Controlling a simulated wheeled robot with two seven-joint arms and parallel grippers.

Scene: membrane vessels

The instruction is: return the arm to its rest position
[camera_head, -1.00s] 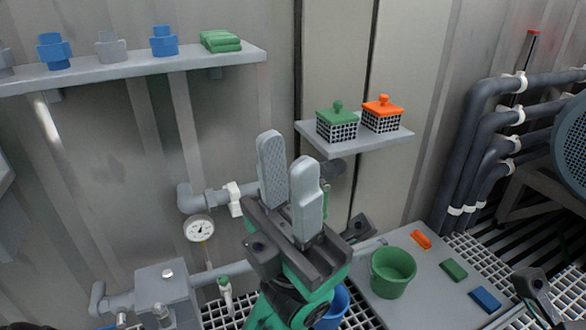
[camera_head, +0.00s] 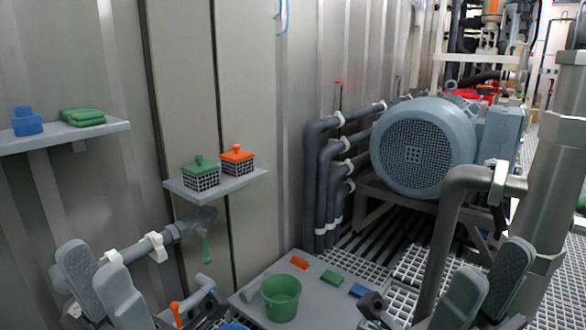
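My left gripper (camera_head: 100,280) is at the lower left of the head view. Its two grey finger pads point up and stand apart with nothing between them, in front of the wall pipe. My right gripper (camera_head: 488,283) is at the lower right, in front of the grated floor. Its pads are also apart and empty. The lower parts of both arms are cut off by the bottom edge of the picture.
A small wall shelf (camera_head: 238,185) holds a green-lidded basket (camera_head: 201,176) and an orange-lidded basket (camera_head: 237,161). Below, a grey board (camera_head: 313,292) bears a green bucket (camera_head: 281,297) and coloured blocks. A large motor (camera_head: 422,147) and a thick pipe (camera_head: 452,225) stand right.

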